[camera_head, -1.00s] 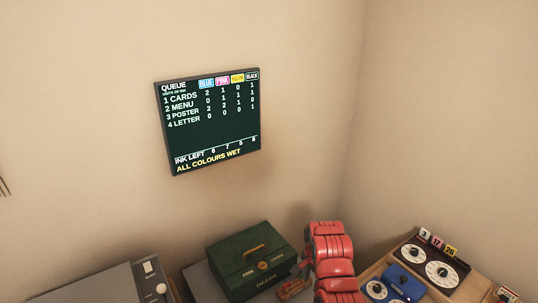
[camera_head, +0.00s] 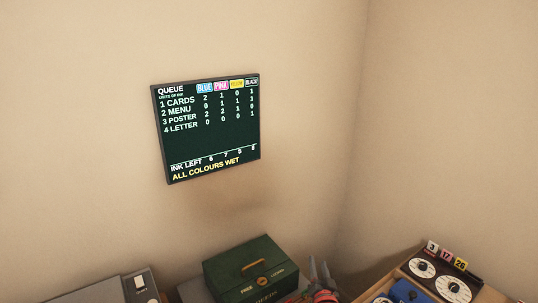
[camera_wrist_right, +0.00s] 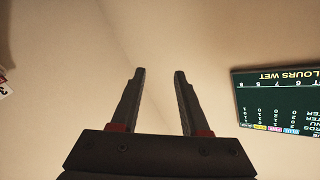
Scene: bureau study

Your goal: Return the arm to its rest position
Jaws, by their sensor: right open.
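My right gripper (camera_head: 318,275) shows low in the head view, just right of the green box, with its fingers pointing up. In the right wrist view the right gripper (camera_wrist_right: 160,75) is open. Its two dark fingers stand apart with nothing between them, only bare wall behind. Most of my right arm is below the head view's edge. My left gripper is in neither view.
A green box (camera_head: 225,277) with a handle stands below the queue board (camera_head: 207,130) on the wall. The board also shows in the right wrist view (camera_wrist_right: 283,110). Dial devices (camera_head: 452,288) stand at right, a grey machine (camera_head: 139,285) at left.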

